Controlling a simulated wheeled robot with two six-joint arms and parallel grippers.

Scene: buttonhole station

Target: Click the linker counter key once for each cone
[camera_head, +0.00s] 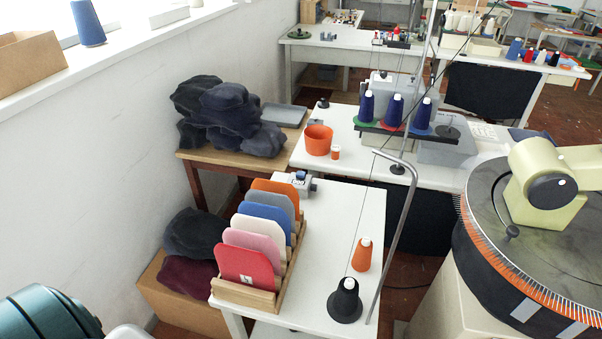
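The round linker (545,210), with a ring of orange and white points and a cream head, stands at the right. A small grey device with a blue part on top (299,180) sits at the back of the white front table; I cannot tell whether it is the counter. An orange cone (362,255) and a black cone (345,298) stand near that table's right edge. Blue cones (366,108), (393,111) and (420,116) stand on the table behind. Another blue cone (87,23) is on the windowsill.
A wooden rack (245,295) of several coloured panels fills the front table's left side. A thin metal pole (398,235) rises at its right edge. An orange tub (318,140) is on the table behind. Dark garments (225,115) are heaped at left.

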